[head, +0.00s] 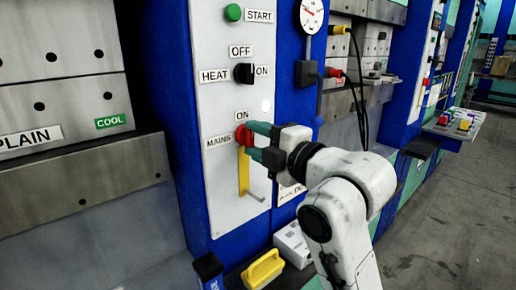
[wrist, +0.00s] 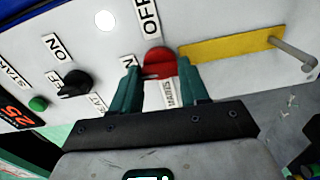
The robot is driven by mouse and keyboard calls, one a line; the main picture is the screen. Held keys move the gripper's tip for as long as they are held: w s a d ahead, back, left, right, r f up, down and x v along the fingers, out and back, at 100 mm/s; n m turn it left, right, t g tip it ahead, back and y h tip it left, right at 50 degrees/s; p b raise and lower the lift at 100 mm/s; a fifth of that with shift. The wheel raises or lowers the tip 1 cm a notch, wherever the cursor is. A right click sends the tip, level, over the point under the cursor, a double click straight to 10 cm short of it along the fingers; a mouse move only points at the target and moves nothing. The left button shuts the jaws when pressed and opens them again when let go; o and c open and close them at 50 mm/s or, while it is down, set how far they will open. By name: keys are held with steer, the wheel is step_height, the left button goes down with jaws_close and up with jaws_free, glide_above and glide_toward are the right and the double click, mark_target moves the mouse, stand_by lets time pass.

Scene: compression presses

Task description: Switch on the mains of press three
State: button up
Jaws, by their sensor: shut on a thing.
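The red mains switch (head: 242,135) is a rotary knob low on the white control panel (head: 215,50), beside a MAINS label, with an ON label above it. In the wrist view the red knob (wrist: 158,60) sits between my two teal fingers, and an OFF label (wrist: 150,16) is beyond it. My gripper (head: 258,142) is shut on the knob, reaching in from the right; it also shows in the wrist view (wrist: 163,88). The fingers hide part of the knob, and I cannot tell its exact setting. No press number is readable.
A yellow bar (head: 244,175) hangs below the knob, close to my fingers. Above are the black heat switch (head: 244,73) and green start button (head: 233,12). A yellow-handled object (head: 263,270) and white box (head: 292,243) lie below. The floor at right is clear.

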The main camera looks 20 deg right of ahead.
steer(key=shift+f+n, duration=0.1)
steer(key=shift+n, duration=0.4)
steer(key=o, duration=1.1)
steer(key=shift+c, duration=0.2)
steer(key=p+v, duration=0.7)
steer(key=v, duration=0.3)
steer(key=shift+s, duration=0.35)
steer(key=shift+d, duration=0.1)
